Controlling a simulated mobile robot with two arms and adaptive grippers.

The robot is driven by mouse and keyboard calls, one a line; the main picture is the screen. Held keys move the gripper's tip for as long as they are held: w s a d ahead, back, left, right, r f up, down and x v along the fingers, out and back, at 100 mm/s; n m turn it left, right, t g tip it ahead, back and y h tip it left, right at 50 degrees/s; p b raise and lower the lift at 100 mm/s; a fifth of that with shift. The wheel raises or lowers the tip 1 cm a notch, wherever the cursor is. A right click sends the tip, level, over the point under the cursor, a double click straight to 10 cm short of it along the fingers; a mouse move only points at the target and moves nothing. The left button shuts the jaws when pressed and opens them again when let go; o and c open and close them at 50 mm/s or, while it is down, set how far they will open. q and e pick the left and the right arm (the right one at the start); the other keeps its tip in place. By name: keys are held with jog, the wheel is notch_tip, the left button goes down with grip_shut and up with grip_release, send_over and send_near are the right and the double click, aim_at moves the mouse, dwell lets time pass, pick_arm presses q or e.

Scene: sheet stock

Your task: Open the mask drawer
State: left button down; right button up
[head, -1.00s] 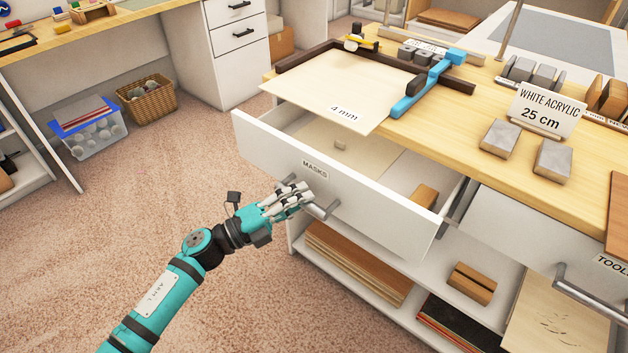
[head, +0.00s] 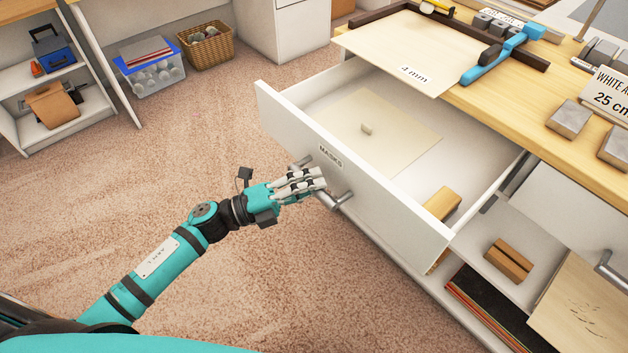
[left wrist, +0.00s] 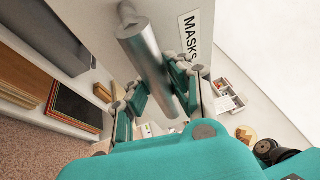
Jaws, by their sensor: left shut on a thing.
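The mask drawer (head: 390,212) is white with a "MASKS" label (head: 331,156) and stands pulled well out of the workbench. Inside lie a pale flat sheet (head: 395,133) with a small beige piece on it and a tan wooden block (head: 442,203). My left gripper (head: 322,182) is shut on the drawer's grey bar handle (head: 343,200). In the left wrist view the handle (left wrist: 146,55) runs between the fingers, and the label (left wrist: 189,36) is beside it. My right gripper is not in view.
A cream sheet marked "4 mm" (head: 400,45) overhangs the benchtop above the drawer. A second drawer's handle (head: 611,268) is at the right. Shelves below hold a notched wooden block (head: 508,260) and sheets. Open carpet (head: 190,130) lies left of the drawer.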

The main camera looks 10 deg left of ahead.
pick_arm(q)
jog(key=shift+f, duration=0.2)
jog(key=c, duration=1.1)
grip_release()
jog(key=shift+c, duration=0.2)
jog(key=shift+r, duration=0.1)
jog(key=v, duration=1.2)
